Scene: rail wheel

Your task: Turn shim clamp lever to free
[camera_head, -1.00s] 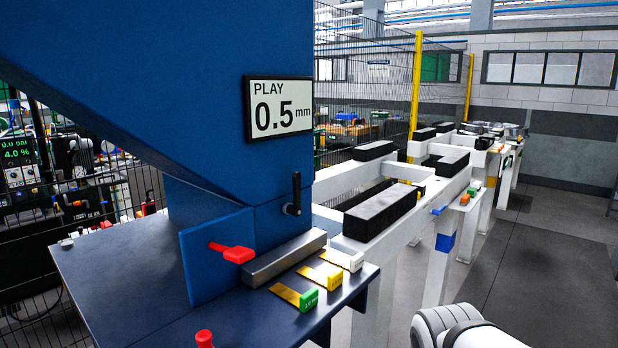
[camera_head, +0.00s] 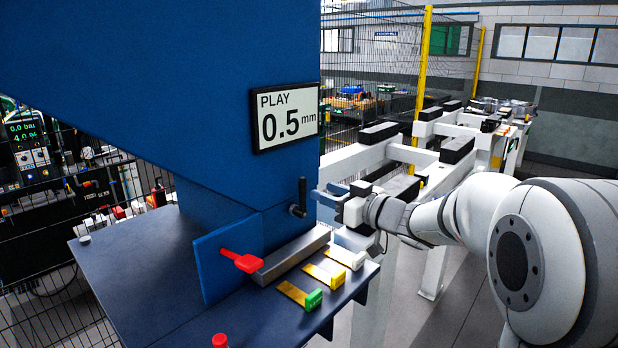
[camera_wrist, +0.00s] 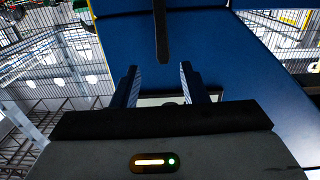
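A dark bar (camera_wrist: 161,32), likely the black lever, lies beyond the fingertips, roughly in line with the gap. A red-handled lever (camera_head: 241,261) sits lower, on a blue plate. No label shows which one is the shim clamp lever.
A display (camera_head: 285,117) reads PLAY 0.5 mm above the black lever. A grey bar (camera_head: 291,256) and shims with white, yellow and green ends lie on the dark table (camera_head: 170,290) below. White frames with black blocks (camera_head: 379,132) stand behind my arm.

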